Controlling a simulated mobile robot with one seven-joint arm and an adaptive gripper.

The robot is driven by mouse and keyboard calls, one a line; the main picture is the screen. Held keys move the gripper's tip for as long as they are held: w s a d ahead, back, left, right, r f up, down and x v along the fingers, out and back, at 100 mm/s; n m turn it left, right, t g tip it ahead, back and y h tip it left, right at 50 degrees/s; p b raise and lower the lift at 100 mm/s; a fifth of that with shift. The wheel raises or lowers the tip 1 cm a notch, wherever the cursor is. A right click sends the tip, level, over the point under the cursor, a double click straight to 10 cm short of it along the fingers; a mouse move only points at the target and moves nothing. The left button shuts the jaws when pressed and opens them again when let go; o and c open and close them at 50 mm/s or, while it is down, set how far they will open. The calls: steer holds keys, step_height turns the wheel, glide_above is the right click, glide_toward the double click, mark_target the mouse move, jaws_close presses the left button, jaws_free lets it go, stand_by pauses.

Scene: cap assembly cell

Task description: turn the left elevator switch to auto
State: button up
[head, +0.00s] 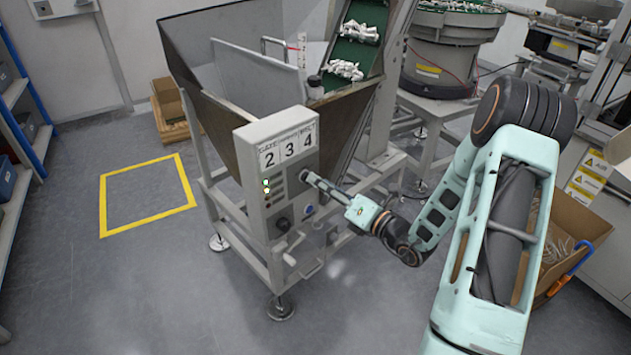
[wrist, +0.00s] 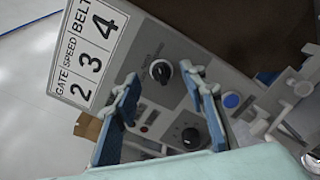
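A grey control panel (head: 285,163) on the hopper's front carries rotary switches. In the wrist view, a black rotary switch (wrist: 160,72) with a pale pointer mark sits close to the number plate. A second black knob (wrist: 191,138) is lower on the panel, and also shows in the head view (head: 283,224). The small lettering is unreadable, so I cannot tell which setting either points to. My gripper (wrist: 163,82) is open, its blue fingers either side of the upper switch; contact is not clear. In the head view my gripper (head: 309,178) hides that switch.
A number plate (wrist: 88,52) reads gate 2, speed 3, belt 4. A blue button (wrist: 231,100) is beside the knobs. The hopper (head: 215,110) rises behind the panel. A cardboard box (head: 578,228) stands right of my arm.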

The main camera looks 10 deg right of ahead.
steer(key=shift+x, duration=1.55)
steer(key=shift+c, duration=0.3)
jaws_close()
